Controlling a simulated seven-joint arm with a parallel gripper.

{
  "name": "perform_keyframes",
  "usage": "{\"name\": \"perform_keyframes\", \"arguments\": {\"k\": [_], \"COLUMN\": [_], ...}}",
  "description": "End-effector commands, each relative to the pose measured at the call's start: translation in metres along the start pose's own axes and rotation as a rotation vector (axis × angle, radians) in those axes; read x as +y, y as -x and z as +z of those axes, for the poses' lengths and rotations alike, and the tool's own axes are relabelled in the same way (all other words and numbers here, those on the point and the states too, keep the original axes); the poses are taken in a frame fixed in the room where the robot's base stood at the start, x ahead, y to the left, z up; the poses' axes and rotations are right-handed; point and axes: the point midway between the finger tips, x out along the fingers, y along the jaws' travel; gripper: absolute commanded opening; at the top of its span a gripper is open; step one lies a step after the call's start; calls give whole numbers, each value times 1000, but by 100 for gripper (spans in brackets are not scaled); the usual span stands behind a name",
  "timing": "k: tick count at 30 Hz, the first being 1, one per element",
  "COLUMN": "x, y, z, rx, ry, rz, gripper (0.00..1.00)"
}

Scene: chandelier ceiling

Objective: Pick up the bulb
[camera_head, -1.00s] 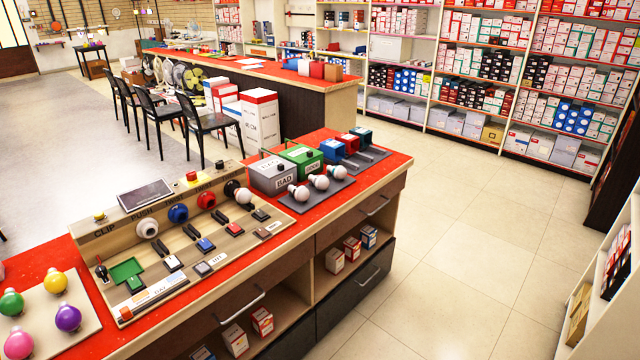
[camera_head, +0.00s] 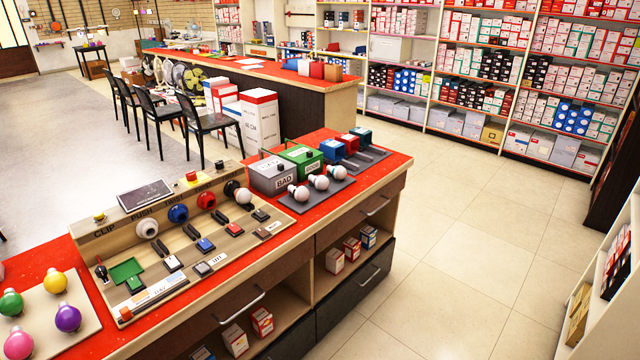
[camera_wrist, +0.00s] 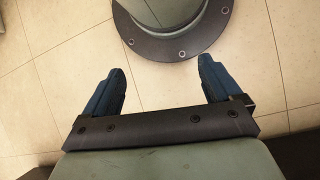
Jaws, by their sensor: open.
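Several bulbs show in the head view, and I cannot tell which one is meant. White bulbs lie in a row on a dark grey tray (camera_head: 309,201), among them a front white bulb (camera_head: 299,193) and a rear white bulb (camera_head: 334,172). Another white bulb (camera_head: 244,196) sits on the wooden test board (camera_head: 205,243). Coloured bulbs stand on a pale board at the lower left: green (camera_head: 11,303), yellow (camera_head: 56,281), purple (camera_head: 67,318) and pink (camera_head: 18,345). My gripper (camera_wrist: 160,75) shows only in the wrist view, open and empty above the tiled floor, with no bulb between its fingers.
The red counter (camera_head: 394,160) carries a grey bin marked BAD (camera_head: 273,176) and a green bin (camera_head: 303,160). Small blue and red boxes stand behind them. A long counter, black chairs (camera_head: 208,122) and stocked shelves stand beyond. The tiled floor (camera_head: 470,240) at right is clear.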

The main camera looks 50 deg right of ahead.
Motion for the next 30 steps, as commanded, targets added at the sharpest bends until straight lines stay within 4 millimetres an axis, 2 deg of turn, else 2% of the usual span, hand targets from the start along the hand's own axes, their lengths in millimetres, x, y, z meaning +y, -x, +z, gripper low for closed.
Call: {"name": "perform_keyframes", "arguments": {"k": [1, 3, 12, 21, 30], "x": [13, 33, 132, 228, 325], "y": [11, 25, 93, 170, 257], "z": [-14, -29, -83, -126, -152], "rx": [17, 36, 150, 318, 519], "ry": [-74, -185, -654, -983, -1220], "rz": [6, 21, 62, 26, -49], "gripper": [92, 92, 92, 92, 92]}}
